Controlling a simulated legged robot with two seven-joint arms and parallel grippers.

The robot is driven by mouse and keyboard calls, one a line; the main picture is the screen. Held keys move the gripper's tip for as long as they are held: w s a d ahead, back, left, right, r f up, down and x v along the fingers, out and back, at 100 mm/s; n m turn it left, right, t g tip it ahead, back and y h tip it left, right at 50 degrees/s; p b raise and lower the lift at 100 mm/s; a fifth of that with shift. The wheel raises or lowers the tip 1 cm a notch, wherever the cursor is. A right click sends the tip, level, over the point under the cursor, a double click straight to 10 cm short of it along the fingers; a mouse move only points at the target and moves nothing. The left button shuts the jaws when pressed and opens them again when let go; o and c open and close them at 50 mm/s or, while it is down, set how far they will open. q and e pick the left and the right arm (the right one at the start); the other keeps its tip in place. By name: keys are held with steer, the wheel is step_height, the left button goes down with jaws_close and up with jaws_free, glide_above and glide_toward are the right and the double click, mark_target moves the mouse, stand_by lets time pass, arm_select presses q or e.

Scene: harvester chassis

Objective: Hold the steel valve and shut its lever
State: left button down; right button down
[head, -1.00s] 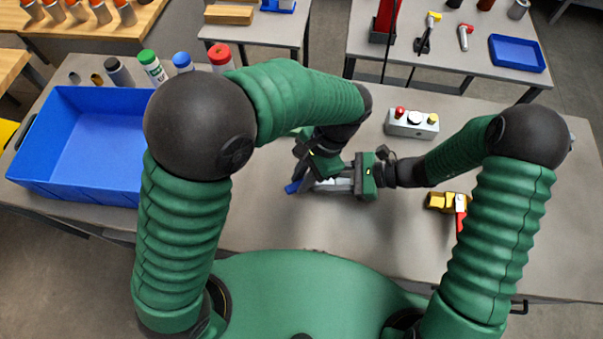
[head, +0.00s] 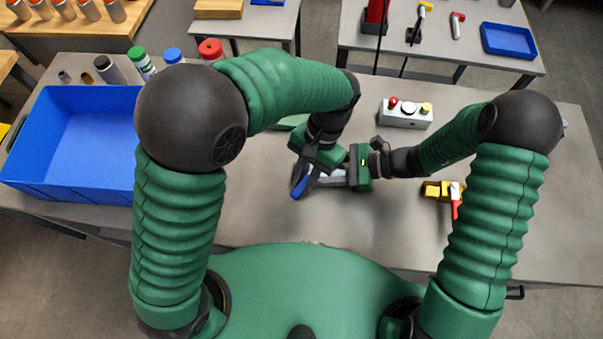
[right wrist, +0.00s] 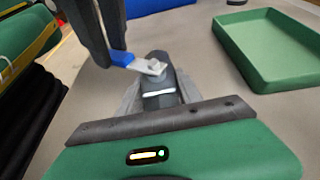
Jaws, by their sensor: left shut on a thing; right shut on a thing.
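The steel valve (right wrist: 158,92) is a grey body with a blue lever (right wrist: 122,60) on its top stem. My right gripper (head: 335,178) is shut on the body, which sits between its fingers in the right wrist view. The lever lies roughly crosswise to the body there, pointing left. My left gripper (head: 306,166) comes down from above, and its dark fingers (right wrist: 106,40) are shut at the lever's blue end. In the head view the lever (head: 300,187) points down and left; my left gripper hides part of the valve.
A blue bin (head: 70,192) is at left, with several bottles behind. A green tray (right wrist: 275,45) lies nearby. The table's front middle is clear.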

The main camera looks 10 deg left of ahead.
arm_select(q)
steer(key=shift+d, duration=0.1)
steer(key=n, duration=0.1)
steer(key=d+n+h, duration=0.1)
steer(key=shift+s+d+n, duration=0.1)
steer(key=shift+s+n, duration=0.15)
steer(key=shift+n, duration=0.15)
arm_select(e)
steer(key=shift+s, duration=0.1)
arm_select(q)
steer(key=shift+s+d+n+h, duration=0.1)
steer(key=shift+d+n+h, duration=0.55)
steer(key=shift+n, duration=0.65)
steer(key=shift+d+n+h, duration=0.25)
steer(key=shift+d+n, duration=0.3)
steer(key=shift+n, duration=0.35)
arm_select(e)
steer(key=shift+a, duration=0.1)
